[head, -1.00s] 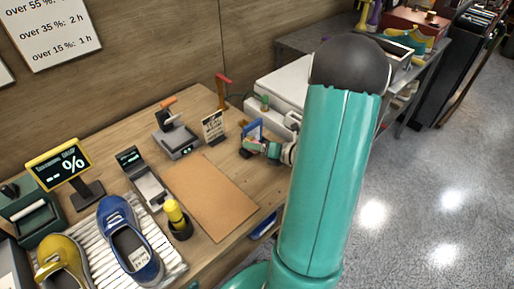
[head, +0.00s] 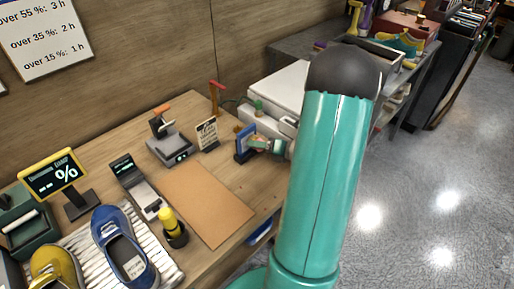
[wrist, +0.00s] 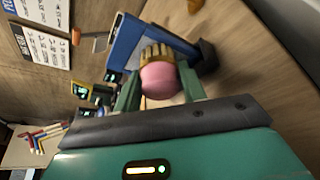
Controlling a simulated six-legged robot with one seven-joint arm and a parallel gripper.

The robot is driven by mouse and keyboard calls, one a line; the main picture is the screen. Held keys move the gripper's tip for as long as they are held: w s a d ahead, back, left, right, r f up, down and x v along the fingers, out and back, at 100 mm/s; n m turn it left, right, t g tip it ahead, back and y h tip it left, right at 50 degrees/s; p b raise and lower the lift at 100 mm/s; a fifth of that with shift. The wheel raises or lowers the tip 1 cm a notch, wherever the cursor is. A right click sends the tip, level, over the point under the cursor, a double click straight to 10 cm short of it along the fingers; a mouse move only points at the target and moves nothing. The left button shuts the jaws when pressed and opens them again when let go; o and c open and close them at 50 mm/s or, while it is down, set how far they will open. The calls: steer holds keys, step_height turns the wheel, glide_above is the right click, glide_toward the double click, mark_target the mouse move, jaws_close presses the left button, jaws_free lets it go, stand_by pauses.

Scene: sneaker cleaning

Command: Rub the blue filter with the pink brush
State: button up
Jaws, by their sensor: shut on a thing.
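The blue filter (head: 244,142) is an upright blue panel in a dark stand, near the right end of the wooden table. In the wrist view the blue filter (wrist: 142,44) is tilted across the picture, just ahead of my gripper, with a dark foot at its right. My gripper (wrist: 160,90) is shut on the pink brush (wrist: 160,80), one green finger on each side of its round pink handle. Its yellowish bristles face the panel and look very near or touching; I cannot tell which. In the head view my gripper (head: 266,145) is right beside the filter, and the brush is hardly visible.
A brown mat (head: 205,203) lies bare left of the filter. A small sign (head: 207,134), a grey device (head: 171,148) and a yellow-topped holder (head: 171,228) stand around it. The blue shoe (head: 118,246) is at front left. A white machine (head: 280,90) stands behind.

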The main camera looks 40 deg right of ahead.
steer(key=shift+w+d, duration=0.15)
steer(key=shift+d, duration=0.95)
steer(key=shift+s+a, duration=0.15)
steer(key=shift+a, duration=1.6)
steer(key=shift+s+a, duration=0.15)
steer(key=shift+a, duration=1.55)
steer(key=shift+s+d, duration=0.1)
steer(key=shift+s, duration=2.9)
steer(key=shift+s, duration=0.1)
steer(key=shift+s, duration=1.4)
